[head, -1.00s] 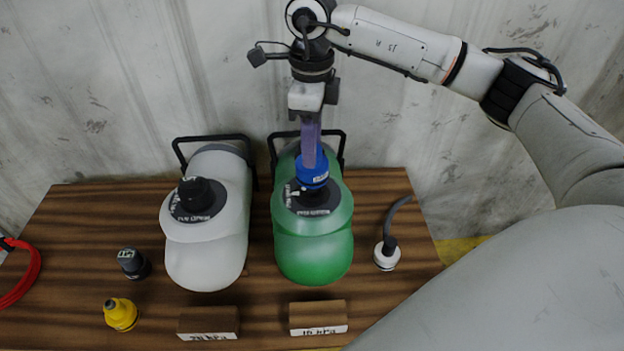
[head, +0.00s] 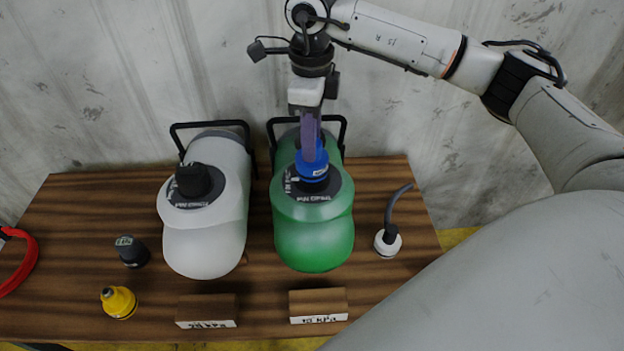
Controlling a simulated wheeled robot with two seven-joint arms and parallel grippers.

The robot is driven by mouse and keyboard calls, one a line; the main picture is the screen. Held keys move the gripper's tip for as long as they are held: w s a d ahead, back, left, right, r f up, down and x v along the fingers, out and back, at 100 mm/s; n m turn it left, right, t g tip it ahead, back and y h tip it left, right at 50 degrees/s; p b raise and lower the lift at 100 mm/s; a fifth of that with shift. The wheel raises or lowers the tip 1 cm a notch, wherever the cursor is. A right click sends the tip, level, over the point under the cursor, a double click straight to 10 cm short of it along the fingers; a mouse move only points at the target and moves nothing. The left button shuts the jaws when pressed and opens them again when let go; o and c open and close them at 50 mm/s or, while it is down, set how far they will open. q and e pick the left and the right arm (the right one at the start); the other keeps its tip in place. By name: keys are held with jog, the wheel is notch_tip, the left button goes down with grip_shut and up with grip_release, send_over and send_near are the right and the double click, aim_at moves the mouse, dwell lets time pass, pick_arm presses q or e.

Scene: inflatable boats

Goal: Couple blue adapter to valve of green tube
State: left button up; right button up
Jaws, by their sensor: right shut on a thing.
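The blue adapter (head: 312,167) is upright over the round dark valve plate (head: 322,192) on top of the green tube (head: 314,240). My right gripper (head: 311,146) comes down from above and is shut on the adapter. The adapter's lower edge appears to meet the valve plate. The valve itself is hidden beneath it, so I cannot tell whether the two are locked together. My left gripper is not in view.
A white tube (head: 205,248) with a black cap (head: 193,180) lies to the left. A dark adapter (head: 131,251), a yellow adapter (head: 118,301), a white adapter with a hose (head: 388,242) and two wooden label blocks (head: 207,308) (head: 318,302) stand on the wooden table (head: 80,220).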

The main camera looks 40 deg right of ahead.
jog(key=shift+f, duration=0.15)
jog(key=shift+f+b, duration=0.3)
jog(key=shift+f+b, duration=0.55)
jog(key=shift+f, duration=0.25)
dwell(0.9)
dwell(0.4)
jog(key=m, duration=0.4)
jog(key=shift+p, duration=0.35)
jog(key=shift+r+m+p, duration=0.1)
jog(key=shift+m+p, duration=0.2)
jog(key=shift+m, duration=1.7)
